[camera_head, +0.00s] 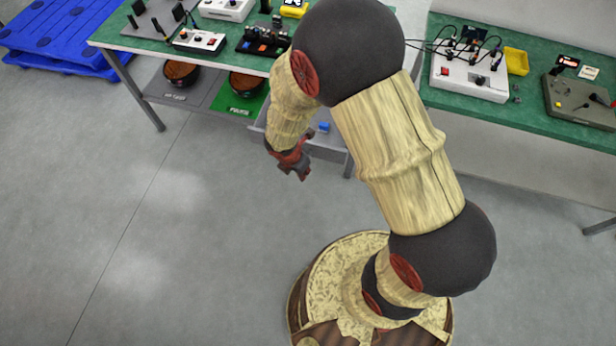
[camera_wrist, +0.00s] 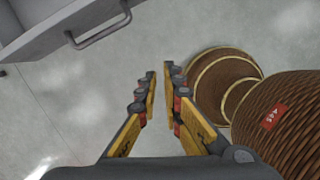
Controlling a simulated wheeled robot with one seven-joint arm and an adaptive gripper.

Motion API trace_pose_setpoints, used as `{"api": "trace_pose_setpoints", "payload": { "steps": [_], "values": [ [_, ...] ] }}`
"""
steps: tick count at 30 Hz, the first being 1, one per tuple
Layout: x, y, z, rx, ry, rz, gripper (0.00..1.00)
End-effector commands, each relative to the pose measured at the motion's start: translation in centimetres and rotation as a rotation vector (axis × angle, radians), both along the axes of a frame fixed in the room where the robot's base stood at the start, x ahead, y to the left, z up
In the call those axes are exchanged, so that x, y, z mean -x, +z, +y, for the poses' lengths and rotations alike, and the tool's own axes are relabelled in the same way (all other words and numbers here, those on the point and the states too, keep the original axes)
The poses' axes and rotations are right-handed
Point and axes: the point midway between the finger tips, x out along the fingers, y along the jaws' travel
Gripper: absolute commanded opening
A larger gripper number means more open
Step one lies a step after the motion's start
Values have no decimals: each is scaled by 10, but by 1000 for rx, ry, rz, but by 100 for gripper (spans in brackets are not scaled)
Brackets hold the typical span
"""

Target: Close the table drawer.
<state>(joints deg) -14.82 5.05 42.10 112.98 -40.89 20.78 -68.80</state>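The table drawer (camera_head: 333,138) is grey and stands pulled out under the green-topped table, partly hidden behind my arm in the head view. A small blue item lies inside it. In the wrist view the drawer (camera_wrist: 40,38) fills the upper left corner, and its grey bar handle (camera_wrist: 100,27) shows on its front. My gripper (camera_head: 300,172) points downward in front of the drawer in the head view. In the wrist view my gripper (camera_wrist: 159,72) has a gap between its fingertips and nothing between them. It is apart from the handle, which lies to its upper left.
The table (camera_head: 130,38) carries several devices. Two dark bowls sit on a grey mat (camera_head: 165,98) and a green mat (camera_head: 236,108) on the lower shelf. A second table (camera_head: 550,122) stands right, a blue pallet (camera_head: 60,28) far left. The floor (camera_head: 130,230) in front is clear.

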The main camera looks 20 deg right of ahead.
Motion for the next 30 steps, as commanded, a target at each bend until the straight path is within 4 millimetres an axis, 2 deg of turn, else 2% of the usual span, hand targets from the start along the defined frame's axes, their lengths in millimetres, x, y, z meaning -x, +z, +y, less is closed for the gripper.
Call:
{"api": "trace_pose_setpoints", "payload": {
  "steps": [1, 3, 6, 11, 17, 27, 29, 30],
  "values": [
    [-14, 4, 7, -6, 104, -17, 3],
    [-24, 5, 13, -7, 234, -23, 0],
    [-27, 5, 18, -5, 342, -19, 0],
    [-28, 1, 18, 1, 397, -11, 0],
    [-32, -26, 13, 3, 396, -8, 0],
    [-46, -92, 4, 3, 394, -9, 0],
    [-51, -96, 1, 2, 392, -12, 0],
    [-58, -90, -3, 1, 390, -13, 0]
  ]
}}
